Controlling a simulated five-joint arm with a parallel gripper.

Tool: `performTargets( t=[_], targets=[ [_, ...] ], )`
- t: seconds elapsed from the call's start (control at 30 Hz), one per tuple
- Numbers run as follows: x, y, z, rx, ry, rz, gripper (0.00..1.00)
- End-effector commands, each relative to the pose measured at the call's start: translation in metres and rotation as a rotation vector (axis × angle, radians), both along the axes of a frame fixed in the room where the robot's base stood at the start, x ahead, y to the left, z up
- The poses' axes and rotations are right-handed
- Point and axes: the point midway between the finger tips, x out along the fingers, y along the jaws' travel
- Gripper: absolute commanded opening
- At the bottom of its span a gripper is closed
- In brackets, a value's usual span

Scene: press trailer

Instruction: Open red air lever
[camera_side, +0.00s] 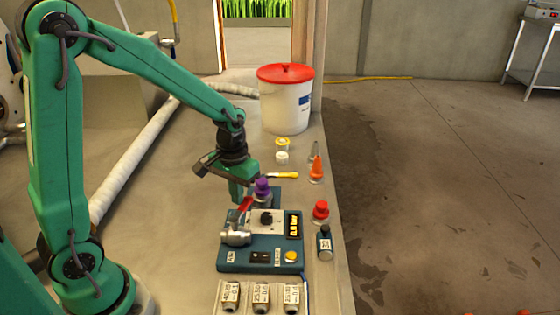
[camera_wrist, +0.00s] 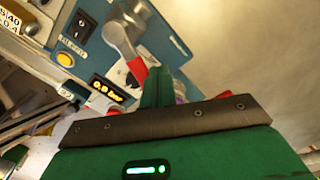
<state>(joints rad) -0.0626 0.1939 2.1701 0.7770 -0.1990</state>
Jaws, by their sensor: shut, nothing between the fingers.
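The red air lever (camera_side: 245,204) sits on a grey metal valve (camera_side: 236,234) at the left of a blue control box (camera_side: 230,258). In the side view the lever slants up to the right. In the wrist view the red lever (camera_wrist: 138,69) extends from the valve (camera_wrist: 121,36), close to the left of my fingertips. My green gripper (camera_side: 238,194) points down just behind the lever at the far edge of the box. In the wrist view my gripper (camera_wrist: 157,72) is shut and empty. Whether it touches the lever I cannot tell.
A purple-topped part (camera_side: 262,188) stands close to the right of my gripper. The box carries a lit display (camera_side: 293,225), a black knob (camera_side: 266,217) and a yellow button (camera_side: 291,256). A red-capped item (camera_side: 321,210) and a dark bottle (camera_side: 324,245) stand right. Several labelled grey parts (camera_side: 261,296) lie in front.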

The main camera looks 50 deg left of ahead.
Motion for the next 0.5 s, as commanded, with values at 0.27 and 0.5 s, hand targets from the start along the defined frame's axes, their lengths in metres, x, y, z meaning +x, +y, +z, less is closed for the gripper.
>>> performTargets(
  t=[0.27,0.5],
  targets=[
    [0.004,-0.006,0.000,0.000,-0.001,-0.002,0.00],
    [0.012,-0.017,0.000,0.000,0.000,-0.002,0.00]
  ],
)
